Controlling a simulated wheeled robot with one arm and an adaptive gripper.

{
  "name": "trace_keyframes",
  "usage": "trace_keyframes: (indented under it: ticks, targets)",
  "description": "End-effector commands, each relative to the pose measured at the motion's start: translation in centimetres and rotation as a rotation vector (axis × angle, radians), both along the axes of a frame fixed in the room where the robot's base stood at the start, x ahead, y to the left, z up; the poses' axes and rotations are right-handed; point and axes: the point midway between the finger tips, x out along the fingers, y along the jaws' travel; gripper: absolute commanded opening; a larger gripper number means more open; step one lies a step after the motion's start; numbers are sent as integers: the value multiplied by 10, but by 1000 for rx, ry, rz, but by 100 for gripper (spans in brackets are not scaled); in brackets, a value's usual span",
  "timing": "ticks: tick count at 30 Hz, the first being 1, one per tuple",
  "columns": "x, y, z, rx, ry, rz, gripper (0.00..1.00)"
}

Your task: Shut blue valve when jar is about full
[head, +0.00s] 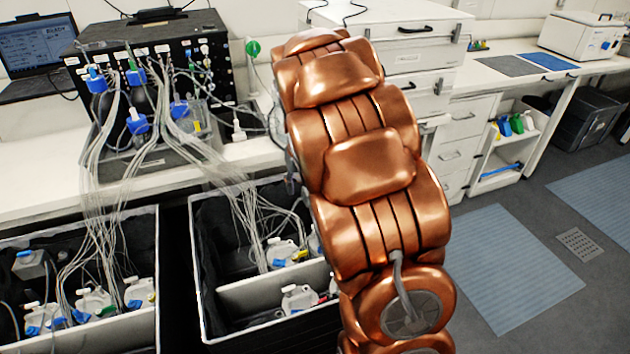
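Several blue caps or valve parts show at the front of a black box (160,48) on the left bench, among them an upper one (97,82) and a lower one (137,124). Another blue part (180,110) sits by a clear container (197,118). I cannot tell which is the task's valve, or any fill level. My copper-coloured arm fills the middle. My gripper does not show.
Many thin clear tubes (100,190) hang from the box into two black-lined bins with pale rims (245,296). A laptop (38,45) stands at the left. White drawers (470,120) stand behind my arm. The floor (560,240) at the right is open, with blue-grey mats (505,265).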

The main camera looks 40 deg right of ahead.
Motion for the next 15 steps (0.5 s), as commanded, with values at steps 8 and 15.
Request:
trace_keyframes:
  ticks: [8, 15]
  targets:
    - [60, -72, -42, -32, -80, -22, 39]
    - [95, -119, -76, -52, -142, -29, 39]
